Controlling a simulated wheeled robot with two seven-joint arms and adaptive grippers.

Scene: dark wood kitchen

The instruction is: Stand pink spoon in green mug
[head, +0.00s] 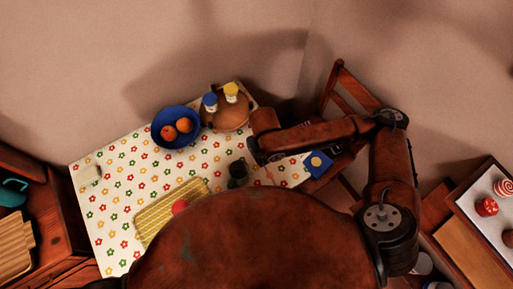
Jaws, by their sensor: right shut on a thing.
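A dark green mug (238,172) stands on the flowered tablecloth near the table's right side, partly hidden by my brown body in front. My right gripper (257,157) reaches in from the right, just above and to the right of the mug. It is shut on the pink spoon (269,173), of which only a thin pale pink strip shows below the fingers. The spoon appears outside the mug; its exact tilt and height are too small to tell. My left gripper is not in view.
On the table (110,190), a blue bowl (161,139) holds orange fruit and a round wooden board (226,121) bears two jars. A yellow mat (160,213) with a red thing on it lies in front. A blue item (318,163) lies right. A chair (350,88) stands behind my right arm.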

